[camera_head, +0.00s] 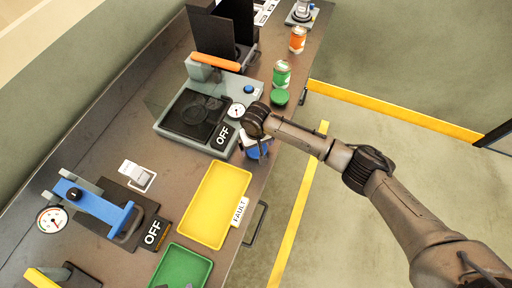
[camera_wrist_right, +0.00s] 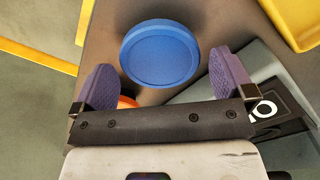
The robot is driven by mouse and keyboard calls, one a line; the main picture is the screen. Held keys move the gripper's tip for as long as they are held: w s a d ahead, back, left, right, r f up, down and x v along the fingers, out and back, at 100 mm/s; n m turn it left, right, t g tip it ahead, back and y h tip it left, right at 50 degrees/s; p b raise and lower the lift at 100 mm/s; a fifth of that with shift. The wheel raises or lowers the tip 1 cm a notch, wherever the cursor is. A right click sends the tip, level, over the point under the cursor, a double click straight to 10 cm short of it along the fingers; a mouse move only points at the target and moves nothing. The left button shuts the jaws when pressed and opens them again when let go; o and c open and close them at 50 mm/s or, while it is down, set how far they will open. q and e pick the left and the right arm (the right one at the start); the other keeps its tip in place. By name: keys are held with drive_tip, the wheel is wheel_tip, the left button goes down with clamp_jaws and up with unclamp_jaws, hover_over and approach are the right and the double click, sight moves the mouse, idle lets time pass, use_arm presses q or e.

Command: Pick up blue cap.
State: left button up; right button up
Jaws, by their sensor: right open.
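The blue cap (camera_wrist_right: 160,52) is a round disc in the right wrist view, lying ahead of my right gripper and roughly centred between its fingers. In the head view the blue cap (camera_head: 256,152) shows only partly below the gripper, close to the table's right edge. My right gripper (camera_wrist_right: 165,80) is open, with a purple pad on each side and nothing held between them. In the head view my right gripper (camera_head: 256,138) hangs over the cap and hides part of it. My left gripper is in neither view.
A yellow tray (camera_head: 216,204) with a FAULT label lies nearer, and a grey machine (camera_head: 170,128) marked OFF stands just left. A green lid (camera_head: 280,97), green can (camera_head: 282,74) and orange can (camera_head: 297,40) stand farther along. A blue press (camera_head: 100,208) is at the left.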

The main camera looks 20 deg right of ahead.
drive_tip(key=shift+f, duration=0.4)
drive_tip(key=c, duration=0.7)
drive_tip(key=shift+o, duration=0.2)
drive_tip(key=shift+r, duration=0.15)
